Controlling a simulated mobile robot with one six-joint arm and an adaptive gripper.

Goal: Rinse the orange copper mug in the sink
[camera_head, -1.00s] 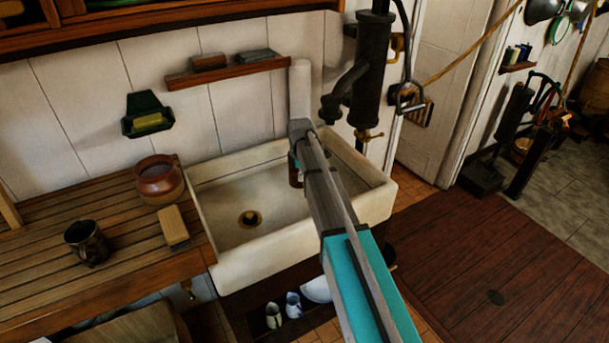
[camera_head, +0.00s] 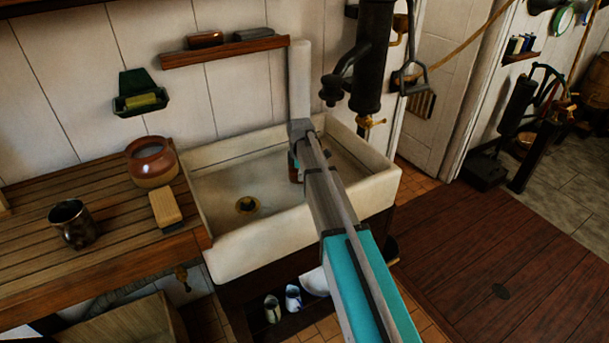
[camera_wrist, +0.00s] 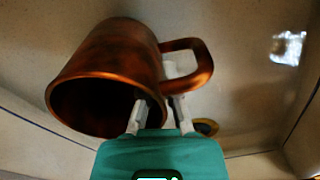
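The orange copper mug (camera_wrist: 105,75) fills the left of the wrist view. Its open mouth faces the lower left and its handle points right. My gripper (camera_wrist: 160,108) is at the mug's rim on the handle side, with one finger by the mouth and the other by the handle; it appears shut on the mug's wall. In the head view only a sliver of the mug (camera_head: 293,172) shows behind my arm, inside the white sink (camera_head: 240,255). The sink's brass drain (camera_head: 247,205) is left of it.
A black hand pump (camera_head: 368,60) stands at the sink's back right. On the wooden counter (camera_head: 100,262) at left are a brown pot (camera_head: 151,162), a brush or block (camera_head: 165,207) and a dark mug (camera_head: 73,224). A shelf (camera_head: 225,52) hangs above.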

